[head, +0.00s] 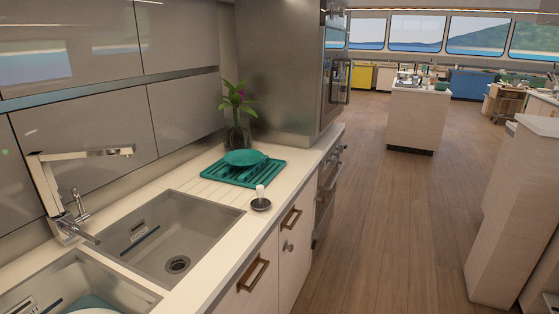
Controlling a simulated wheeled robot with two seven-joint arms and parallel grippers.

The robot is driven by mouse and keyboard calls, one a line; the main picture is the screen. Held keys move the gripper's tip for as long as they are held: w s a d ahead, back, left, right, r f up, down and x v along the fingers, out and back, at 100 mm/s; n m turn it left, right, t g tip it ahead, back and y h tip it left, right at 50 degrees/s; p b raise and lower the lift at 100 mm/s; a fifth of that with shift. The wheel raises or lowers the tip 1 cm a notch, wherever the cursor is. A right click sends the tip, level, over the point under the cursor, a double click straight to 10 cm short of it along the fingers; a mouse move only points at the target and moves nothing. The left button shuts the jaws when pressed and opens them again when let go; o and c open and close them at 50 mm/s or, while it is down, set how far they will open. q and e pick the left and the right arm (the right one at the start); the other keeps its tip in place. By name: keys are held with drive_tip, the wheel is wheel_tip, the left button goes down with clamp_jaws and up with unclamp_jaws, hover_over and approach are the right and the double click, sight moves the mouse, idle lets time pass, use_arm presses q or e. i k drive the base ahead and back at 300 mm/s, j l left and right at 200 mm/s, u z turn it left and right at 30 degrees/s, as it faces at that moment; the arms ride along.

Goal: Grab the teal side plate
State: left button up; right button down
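A round teal dish (244,157), which looks like the side plate, lies on a teal drying rack (262,176) on the white counter, right of the sinks. It appears to lie nearly flat, but at this size I cannot tell whether it is a plate or a shallow bowl. Another round piece, pale with some teal (92,303), lies in the near left sink and is cut off by the bottom edge of the picture. Neither of my grippers is in view.
A glass vase with a pink-flowered plant (238,134) stands right behind the rack. A small dish brush (260,200) stands in front of it. Wooden floor (390,220) is clear on the right.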

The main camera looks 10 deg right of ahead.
sight(243, 158)
drive_tip(key=i+l+u, duration=0.55)
drive_tip(key=l+u, duration=0.35)
drive_tip(key=l, duration=0.2)
drive_tip(key=i+l+u, duration=0.15)
drive_tip(key=l+u, duration=0.3)
drive_tip(key=l, duration=0.25)
drive_tip(key=l+u, duration=0.45)
drive_tip(key=l, duration=0.25)
drive_tip(key=l+u, duration=0.45)
drive_tip(key=l, duration=0.25)
drive_tip(key=k+l+u, duration=0.25)
drive_tip(key=l+u, duration=0.2)
drive_tip(key=l, duration=0.2)
